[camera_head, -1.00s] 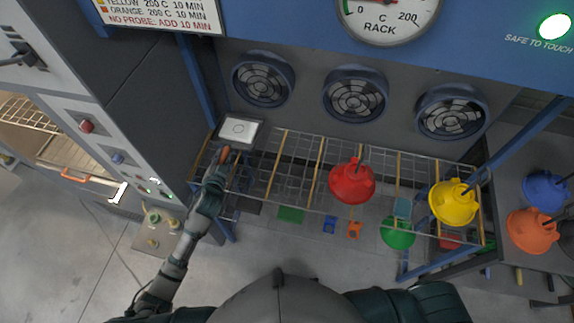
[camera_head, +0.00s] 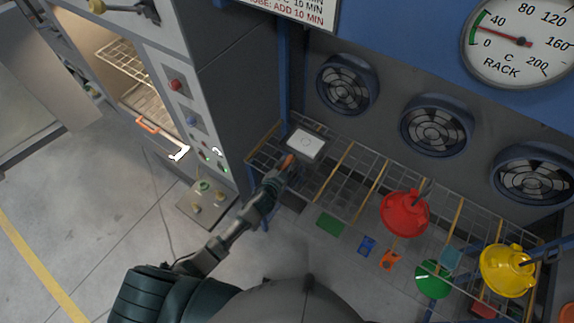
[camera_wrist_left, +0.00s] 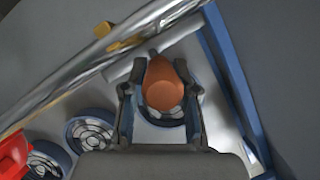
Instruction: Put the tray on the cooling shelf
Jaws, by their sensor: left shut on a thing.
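The tray (camera_head: 306,143) is a small pale square plate with a round mark and an orange-brown handle (camera_head: 287,160). It is over the left end of the cooling shelf (camera_head: 345,179), a wire rack with wooden slats. I cannot tell whether it touches the wires. My left gripper (camera_head: 281,170) is shut on the handle. In the left wrist view the handle (camera_wrist_left: 164,88) sits between the two fingers of my left gripper (camera_wrist_left: 162,100), with part of the pale tray (camera_wrist_left: 180,133) around it. My right gripper is not in view.
Fans (camera_head: 347,84) line the back wall. An open lit oven (camera_head: 135,85) stands at left. The shelf's middle looks clear.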

